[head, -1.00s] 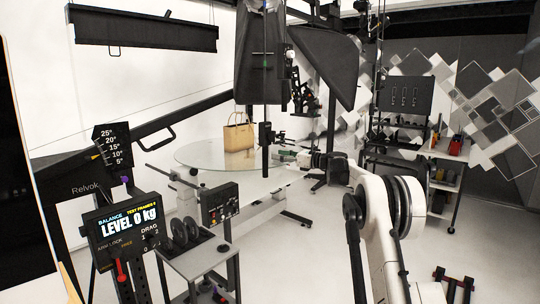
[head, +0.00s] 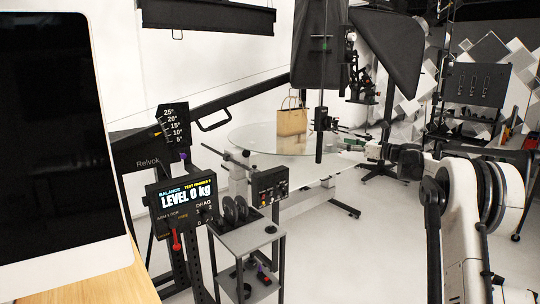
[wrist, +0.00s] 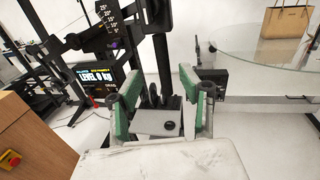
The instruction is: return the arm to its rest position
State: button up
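My arm (head: 485,195) stands at the right of the head view, bent at a large round joint, with its forearm reaching left. My gripper (head: 349,143) is at the forearm's end, in front of the glass turntable (head: 247,140) as seen from the head. In the wrist view my gripper (wrist: 158,82) shows two green-padded fingers spread wide apart. Nothing is between the pads; a grey cart (wrist: 157,120) shows beyond the gap. A tan bag (head: 292,121) stands upright on the turntable.
A balance stand with a "LEVEL 0 kg" display (head: 186,197) stands left of centre, beside the cart (head: 245,237). A large dark monitor (head: 60,140) on a wooden desk (head: 110,288) fills the left edge. Bare floor (head: 345,262) lies between cart and arm.

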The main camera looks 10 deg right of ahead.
jog(key=s+a+r+n+g+h, duration=0.25)
jog(key=s+a+n, duration=0.45)
jog(key=s+a, duration=0.5)
jog(key=s+a+n+g+h+b, duration=0.25)
jog(key=s+a+n, duration=0.35)
jog(key=s+a, duration=0.6)
jog(key=s+f+n+h, duration=0.2)
jog(key=s+f+n, duration=0.3)
jog(key=s, duration=0.7)
jog(key=s+f+n+g+h, duration=0.1)
jog(key=s+f+n+h, duration=0.1)
jog(key=s+f+n, duration=0.2)
jog(key=s+f+n+h, duration=0.2)
jog(key=s+f+n, duration=0.3)
jog(key=s, duration=1.5)
notch_tip(320, 180, down, 4)
jog(key=shift+a+f+n+h, duration=0.2)
jog(key=shift+a+n+h, duration=0.1)
jog(key=shift+a+h, duration=0.1)
